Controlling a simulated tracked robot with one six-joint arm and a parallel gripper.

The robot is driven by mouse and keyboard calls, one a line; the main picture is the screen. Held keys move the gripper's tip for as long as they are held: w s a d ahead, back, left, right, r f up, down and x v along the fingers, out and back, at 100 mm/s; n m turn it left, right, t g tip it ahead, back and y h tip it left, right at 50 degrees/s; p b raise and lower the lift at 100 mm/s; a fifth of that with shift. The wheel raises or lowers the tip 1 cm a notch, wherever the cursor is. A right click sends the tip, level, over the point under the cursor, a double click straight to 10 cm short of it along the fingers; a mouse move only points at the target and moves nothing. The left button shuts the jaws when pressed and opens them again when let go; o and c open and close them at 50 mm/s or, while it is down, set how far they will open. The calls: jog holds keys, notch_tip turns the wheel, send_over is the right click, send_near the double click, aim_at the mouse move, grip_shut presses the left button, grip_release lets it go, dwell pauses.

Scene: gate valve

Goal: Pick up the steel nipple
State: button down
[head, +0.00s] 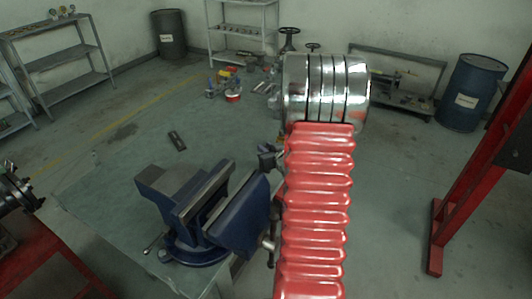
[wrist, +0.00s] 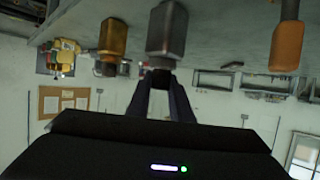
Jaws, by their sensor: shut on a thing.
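The wrist view shows the bench scene upside down. My gripper (wrist: 160,84) has its dark fingers close together at the middle of the picture, shut on a small dark end piece between the tips. That piece lines up with a grey steel body with flat sides, which I take as the steel nipple (wrist: 167,28). It reaches to the top edge of the picture. Whether the two parts are one piece, and whether it touches the bench, I cannot tell. In the head view I cannot make out the gripper or the nipple.
In the wrist view a brass fitting (wrist: 112,38) stands left of the steel body and an orange piece (wrist: 287,45) right. In the head view a blue vise (head: 205,205) sits on the green bench (head: 110,185), with a dark flat item (head: 177,140) and small parts (head: 232,97) farther back.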

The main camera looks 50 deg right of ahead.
notch_tip(320, 180, up, 10)
jog(key=shift+f, duration=0.2)
dwell(0.8)
